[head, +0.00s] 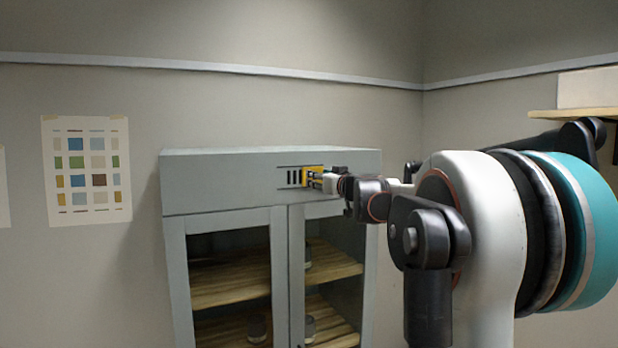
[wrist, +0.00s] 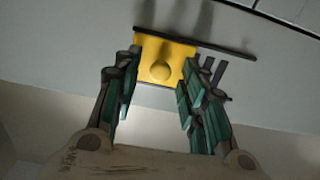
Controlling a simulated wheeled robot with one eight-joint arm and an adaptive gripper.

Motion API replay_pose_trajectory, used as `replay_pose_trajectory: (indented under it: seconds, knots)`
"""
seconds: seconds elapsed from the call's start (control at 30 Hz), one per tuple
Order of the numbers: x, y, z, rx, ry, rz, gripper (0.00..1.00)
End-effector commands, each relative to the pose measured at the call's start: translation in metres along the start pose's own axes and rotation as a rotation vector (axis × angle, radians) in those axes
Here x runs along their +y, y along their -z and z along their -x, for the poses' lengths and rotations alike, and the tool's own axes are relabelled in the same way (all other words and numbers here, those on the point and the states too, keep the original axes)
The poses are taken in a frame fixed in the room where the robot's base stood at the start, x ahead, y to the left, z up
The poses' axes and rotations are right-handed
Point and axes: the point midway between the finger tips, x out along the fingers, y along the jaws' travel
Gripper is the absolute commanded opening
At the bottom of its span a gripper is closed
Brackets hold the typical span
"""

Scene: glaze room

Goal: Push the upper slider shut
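The upper slider is a yellow plate with a round knob (wrist: 160,72), set between two dark rails. In the head view the yellow slider (head: 311,170) sits on the upper front panel of the grey cabinet (head: 225,192), partly hidden by my gripper (head: 323,181). Dark vent slots (head: 294,177) lie uncovered to its left there; in the wrist view dark slots show to its right. My gripper (wrist: 165,62) is open, its fingers on either side of the plate and knob. I cannot tell whether a finger touches the slider.
Below the panel, the cabinet has framed doors showing wooden shelves (head: 232,286) with a few small jars (head: 257,328). A color chart (head: 87,170) hangs on the wall at left. A wooden shelf (head: 575,114) with a white box (head: 590,87) is at upper right.

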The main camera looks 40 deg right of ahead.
Motion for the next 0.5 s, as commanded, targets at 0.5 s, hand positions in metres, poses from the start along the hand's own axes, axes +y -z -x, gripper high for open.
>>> replay_pose_trajectory:
  seconds: [0.5]
  knots:
    - [0.0027, -0.0001, -0.0018, 0.000, -0.002, 0.000, 0.12]
